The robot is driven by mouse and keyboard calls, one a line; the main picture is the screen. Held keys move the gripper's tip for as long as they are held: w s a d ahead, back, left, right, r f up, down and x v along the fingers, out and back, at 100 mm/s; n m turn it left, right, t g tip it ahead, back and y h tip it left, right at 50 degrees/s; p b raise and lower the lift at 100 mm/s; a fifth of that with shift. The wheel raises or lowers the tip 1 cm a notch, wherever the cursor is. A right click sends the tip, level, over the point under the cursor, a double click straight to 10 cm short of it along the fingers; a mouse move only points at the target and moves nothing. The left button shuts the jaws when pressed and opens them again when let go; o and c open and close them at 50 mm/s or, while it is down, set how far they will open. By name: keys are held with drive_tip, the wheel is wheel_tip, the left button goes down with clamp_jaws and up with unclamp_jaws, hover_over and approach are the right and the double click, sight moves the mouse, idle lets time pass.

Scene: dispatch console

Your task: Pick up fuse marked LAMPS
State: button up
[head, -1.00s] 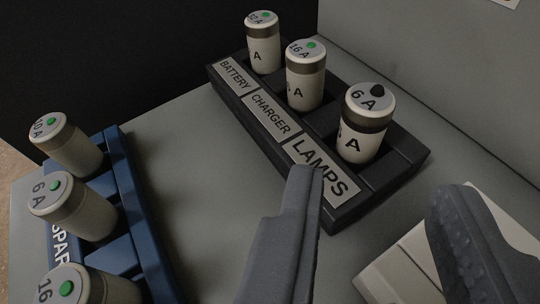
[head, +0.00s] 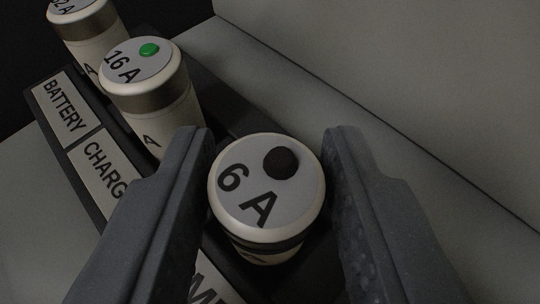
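The LAMPS fuse (head: 255,215) is a cream cylinder with a grey top marked 6 A and a black dot. It stands upright in the dark holder (head: 228,122), behind the partly visible LAMPS label (head: 208,286). My gripper (head: 268,150) is open, with one finger on each side of this fuse. The left finger is very near the fuse; whether it touches I cannot tell. A gap shows between the fuse and the right finger. The fuse's lower part is hidden.
A 16 A fuse (head: 150,90) with a green dot stands behind the CHARGER label (head: 105,172), close to my left finger. Another fuse (head: 85,35) stands behind the BATTERY label (head: 60,107). A grey wall (head: 420,90) rises at the right.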

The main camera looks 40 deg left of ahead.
drive_tip(key=x, duration=0.2)
drive_tip(key=shift+w+a+f, duration=0.15)
drive_tip(key=shift+w+f, duration=0.05)
drive_tip(key=shift+r, duration=0.1)
drive_tip(key=c, duration=0.6)
drive_tip(key=shift+c, duration=0.2)
